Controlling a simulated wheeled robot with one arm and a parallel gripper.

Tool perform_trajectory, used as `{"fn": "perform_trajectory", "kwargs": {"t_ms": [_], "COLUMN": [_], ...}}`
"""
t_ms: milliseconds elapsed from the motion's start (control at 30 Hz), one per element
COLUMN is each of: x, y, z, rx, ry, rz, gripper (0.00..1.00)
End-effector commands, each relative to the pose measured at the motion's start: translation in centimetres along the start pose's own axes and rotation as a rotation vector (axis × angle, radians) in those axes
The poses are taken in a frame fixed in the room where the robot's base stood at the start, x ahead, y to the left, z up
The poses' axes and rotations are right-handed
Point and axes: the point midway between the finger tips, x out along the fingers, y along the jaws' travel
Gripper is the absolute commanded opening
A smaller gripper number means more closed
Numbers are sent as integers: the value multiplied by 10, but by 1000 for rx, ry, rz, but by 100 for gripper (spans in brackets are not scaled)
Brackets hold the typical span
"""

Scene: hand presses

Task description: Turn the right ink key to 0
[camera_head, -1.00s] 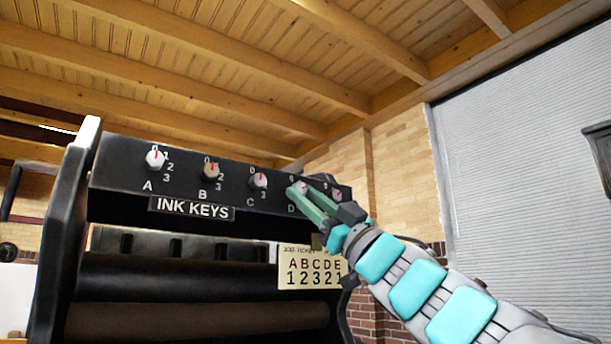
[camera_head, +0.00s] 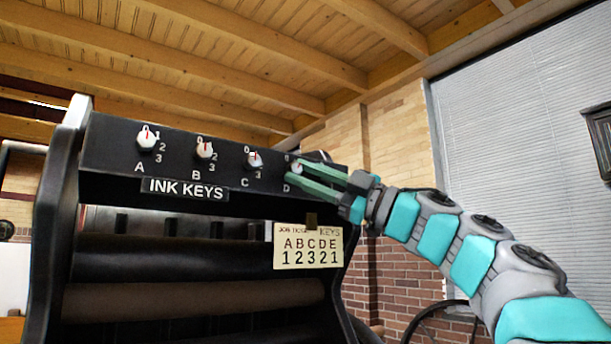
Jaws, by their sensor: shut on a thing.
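The ink key panel is a black bar (camera_head: 110,150) across the top of the press, labelled INK KEYS, with a row of pale knobs with red marks. Knob A (camera_head: 147,140) and knob B (camera_head: 205,149) have their red marks pointing about up. Knob C (camera_head: 254,160) is clear of my gripper. Knob D (camera_head: 297,168) sits between the fingertips of my gripper (camera_head: 293,171), which is shut on it; its mark is too small to read. Knob E, at the right end, is hidden behind my fingers.
A cream job ticket (camera_head: 308,247) below the panel shows ABCDE over 12321. Dark rollers (camera_head: 190,265) lie beneath, and the press's black side frame (camera_head: 55,220) stands at left. A brick wall and a blind (camera_head: 520,120) are behind my arm.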

Motion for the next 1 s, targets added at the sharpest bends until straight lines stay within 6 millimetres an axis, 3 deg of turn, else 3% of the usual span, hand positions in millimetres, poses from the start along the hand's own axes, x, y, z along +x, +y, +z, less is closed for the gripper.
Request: {"fn": "perform_trajectory", "kwargs": {"t_ms": [1000], "x": [1], "y": [1], "z": [0], "rx": [-109], "ry": [-4], "rz": [-113], "gripper": [0]}}
